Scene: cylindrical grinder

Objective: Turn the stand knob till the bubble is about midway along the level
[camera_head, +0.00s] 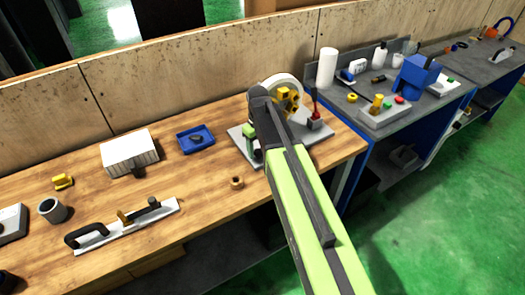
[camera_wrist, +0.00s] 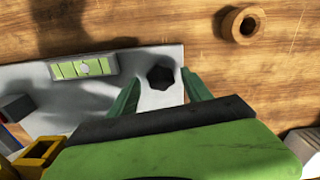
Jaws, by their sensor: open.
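The stand's pale grey base plate (camera_wrist: 35,80) lies on the wooden bench; it also shows in the head view (camera_head: 322,134). The black lobed stand knob (camera_wrist: 160,77) is at the plate's right end in the wrist view. The level (camera_wrist: 100,66), left of the knob, has a yellow-green vial with dark marks. My arm hides part of the stand in the head view.
A brass ring (camera_wrist: 242,25) lies on the bench near the plate; it shows in the head view too (camera_head: 237,183). A blue tray (camera_head: 184,149) and a white box (camera_head: 128,150) stand left. The stand carries a pale wheel (camera_head: 277,80). A wooden wall runs behind.

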